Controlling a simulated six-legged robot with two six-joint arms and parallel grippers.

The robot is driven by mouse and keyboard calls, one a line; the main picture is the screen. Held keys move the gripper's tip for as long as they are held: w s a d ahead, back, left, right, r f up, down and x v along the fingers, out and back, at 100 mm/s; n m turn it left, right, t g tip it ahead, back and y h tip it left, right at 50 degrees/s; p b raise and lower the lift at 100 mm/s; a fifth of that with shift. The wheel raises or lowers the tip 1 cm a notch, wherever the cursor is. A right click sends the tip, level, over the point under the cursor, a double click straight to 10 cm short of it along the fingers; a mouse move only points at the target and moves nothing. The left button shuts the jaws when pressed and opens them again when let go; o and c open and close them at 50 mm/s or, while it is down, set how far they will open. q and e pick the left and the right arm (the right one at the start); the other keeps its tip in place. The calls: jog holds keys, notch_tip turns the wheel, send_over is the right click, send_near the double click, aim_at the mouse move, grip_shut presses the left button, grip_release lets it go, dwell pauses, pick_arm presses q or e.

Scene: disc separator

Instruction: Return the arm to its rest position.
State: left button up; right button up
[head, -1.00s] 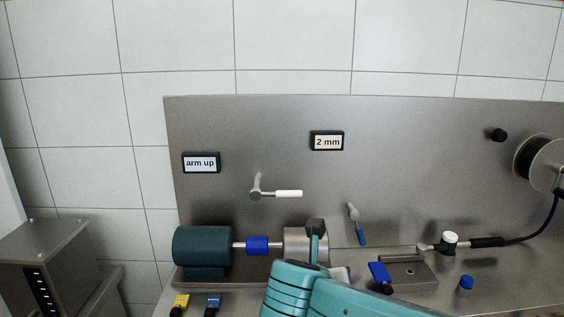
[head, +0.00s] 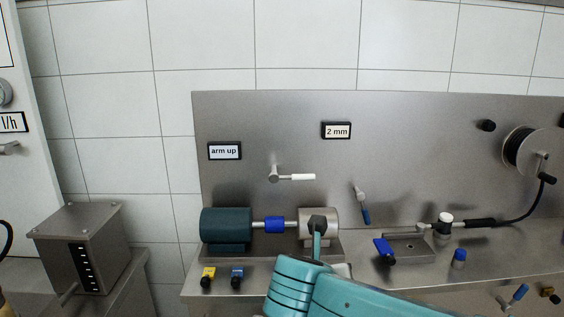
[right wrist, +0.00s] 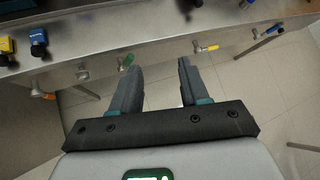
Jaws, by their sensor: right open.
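My teal right arm (head: 350,295) crosses the lower middle of the head view, in front of the bench. Its gripper tips are not seen there. In the right wrist view my right gripper (right wrist: 156,82) is open and empty. Its two fingers are well apart, near the bench's front edge and over the floor. My left gripper is in neither view.
The steel bench (head: 420,280) carries a dark green motor (head: 226,225). A steel panel behind bears the "arm up" label (head: 224,151), the "2 mm" label (head: 336,131) and a white-handled lever (head: 302,177). Taps, one green-handled (right wrist: 126,62), line the bench front. A steel box (head: 78,245) stands left.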

jog(key=w+d+f+n+g+h+p, duration=0.2)
jog(key=d+f+n+g+h+p, duration=0.15)
jog(key=d+f, duration=1.5)
jog(key=s+f+n+y+p, duration=0.1)
jog(key=s+f+n, duration=0.25)
jog(key=f, duration=0.35)
jog(key=s+f+n+y, duration=0.1)
jog(key=s+f+n, duration=0.1)
jog(key=f+n, duration=0.35)
jog(key=s+a+f+n+g+y, duration=0.2)
jog(key=s+a+f+n+y, duration=0.35)
jog(key=s+f+n, duration=0.4)
jog(key=s+a+n+g+y, duration=0.3)
jog(key=s+a+n+y, duration=0.1)
jog(key=s+a+n, duration=0.5)
jog(key=s+n, duration=0.2)
jog(key=n, duration=0.1)
jog(key=shift+a+r, duration=0.3)
jog(key=shift+a, duration=0.05)
